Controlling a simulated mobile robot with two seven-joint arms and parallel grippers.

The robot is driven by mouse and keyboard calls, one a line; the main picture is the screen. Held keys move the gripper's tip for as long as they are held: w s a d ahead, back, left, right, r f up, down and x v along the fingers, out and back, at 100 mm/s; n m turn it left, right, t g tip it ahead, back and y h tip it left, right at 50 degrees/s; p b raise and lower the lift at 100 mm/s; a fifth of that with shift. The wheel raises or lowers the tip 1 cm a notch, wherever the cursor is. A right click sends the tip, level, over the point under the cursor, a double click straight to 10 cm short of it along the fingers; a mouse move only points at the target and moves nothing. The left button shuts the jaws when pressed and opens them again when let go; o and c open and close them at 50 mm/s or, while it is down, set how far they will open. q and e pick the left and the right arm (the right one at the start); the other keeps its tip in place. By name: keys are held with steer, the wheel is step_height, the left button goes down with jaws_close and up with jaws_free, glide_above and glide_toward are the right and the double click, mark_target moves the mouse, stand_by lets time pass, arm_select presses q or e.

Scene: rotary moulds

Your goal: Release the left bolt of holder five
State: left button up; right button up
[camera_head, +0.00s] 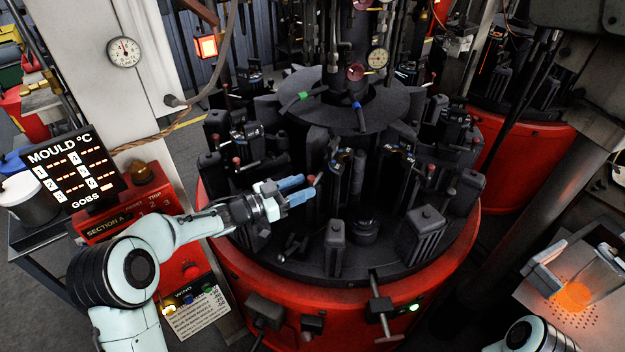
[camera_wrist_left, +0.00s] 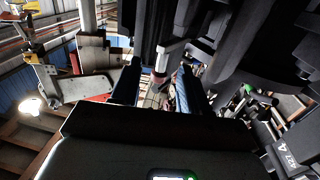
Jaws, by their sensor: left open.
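My left gripper (camera_head: 308,187) reaches in from the left over the dark rotary machine, its two blue fingers apart and pointing right. A bolt with a small red tip (camera_head: 311,180) stands right at the fingertips, beside a black upright mould holder (camera_head: 338,178). In the left wrist view the open fingers (camera_wrist_left: 158,66) show dark blue, and a pale rod with a reddish end (camera_wrist_left: 172,47) lies ahead between them. I cannot tell whether the fingers touch it. No number is readable on this holder.
Other black holders with red-tipped bolts (camera_head: 237,162) ring the turntable (camera_head: 300,262) close to my arm. A red control box (camera_head: 150,205) and a mould temperature display (camera_head: 72,170) stand at left. A glowing orange piece (camera_head: 573,296) sits on a perforated plate at right.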

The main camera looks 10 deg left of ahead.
mark_target(311, 182)
arm_select(q)
steer(key=shift+x, duration=1.85)
steer(key=shift+a, duration=0.1)
arm_select(e)
steer(key=shift+w+r, duration=0.35)
steer(key=shift+r, duration=0.05)
arm_select(q)
steer(key=shift+c, duration=0.3)
